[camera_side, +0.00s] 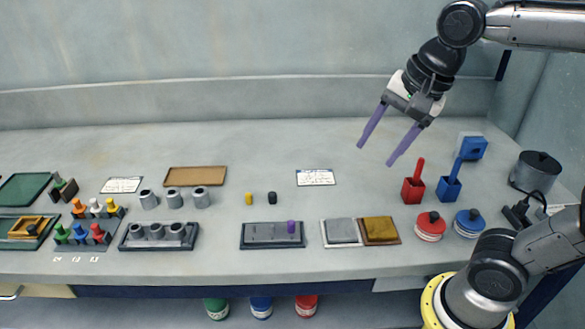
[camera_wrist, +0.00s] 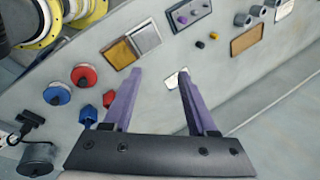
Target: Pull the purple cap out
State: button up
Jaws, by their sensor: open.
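The purple cap (camera_side: 291,227) stands upright in the right part of a dark-edged grey rack (camera_side: 258,243) near the front middle of the bench. In the wrist view the cap (camera_wrist: 183,19) shows small near the top, on the same rack (camera_wrist: 204,9). My gripper (camera_side: 375,152) is open and empty, high above the bench, to the right of and behind the cap. Its two purple fingers (camera_wrist: 160,80) are spread wide in the wrist view. The gripper is well apart from the cap.
A yellow cap (camera_side: 249,199) and a black cap (camera_side: 272,198) stand behind the rack. Grey and brown pads (camera_side: 380,231) lie to its right. Red (camera_side: 413,190) and blue (camera_side: 449,188) holders with handles stand further right. A rack of grey cylinders (camera_side: 158,243) is left. The back bench is mostly clear.

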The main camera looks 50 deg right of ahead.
jog(key=w+a+f+m+g, duration=0.25)
jog(key=w+m, duration=0.25)
jog(key=w, duration=0.4)
jog(key=g, duration=0.2)
send_near(293, 221)
jog(key=shift+m, duration=0.3)
notch_tip(293, 221, down, 10)
jog(key=shift+s+r, duration=0.15)
grip_shut()
jog(key=c, duration=0.8)
grip_release()
grip_shut()
jog(key=shift+r, duration=0.15)
